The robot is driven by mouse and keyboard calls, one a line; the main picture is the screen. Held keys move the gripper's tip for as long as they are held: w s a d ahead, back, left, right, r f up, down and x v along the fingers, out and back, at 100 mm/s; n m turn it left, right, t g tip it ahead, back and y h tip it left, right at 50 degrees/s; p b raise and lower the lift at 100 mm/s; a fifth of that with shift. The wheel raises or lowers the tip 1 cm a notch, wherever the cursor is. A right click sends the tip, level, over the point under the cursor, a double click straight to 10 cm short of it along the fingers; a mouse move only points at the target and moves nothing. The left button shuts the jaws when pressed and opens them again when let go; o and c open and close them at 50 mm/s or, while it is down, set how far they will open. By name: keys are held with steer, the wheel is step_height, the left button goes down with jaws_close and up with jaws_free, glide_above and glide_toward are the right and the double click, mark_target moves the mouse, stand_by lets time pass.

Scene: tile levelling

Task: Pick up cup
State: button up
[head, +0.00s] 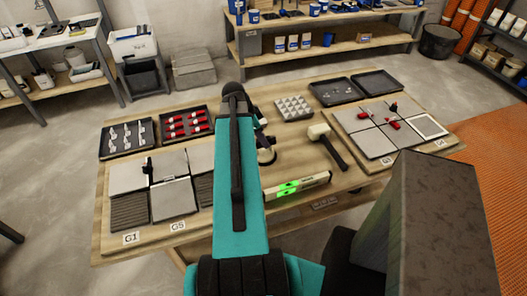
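My teal arm reaches forward over the middle of the wooden table, and its links hide most of my gripper (263,138). Only small dark parts of the gripper show at the right side of the arm, low over the table. A small round piece with a dark rim and pale middle (267,155) shows just below these parts. It may be the cup, but it is partly covered and I cannot tell whether the gripper touches it. Whether the fingers are open or shut is hidden.
A green-lit level (299,187) and a mallet (326,145) lie right of my arm. Tiled boards stand left (222,222) and right (376,160). Trays of white clips (127,153) and red wedges (186,140), a spacer block (293,121) and dark trays (351,101) line the back.

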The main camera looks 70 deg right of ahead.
steer(key=shift+x, duration=0.95)
jaws_close()
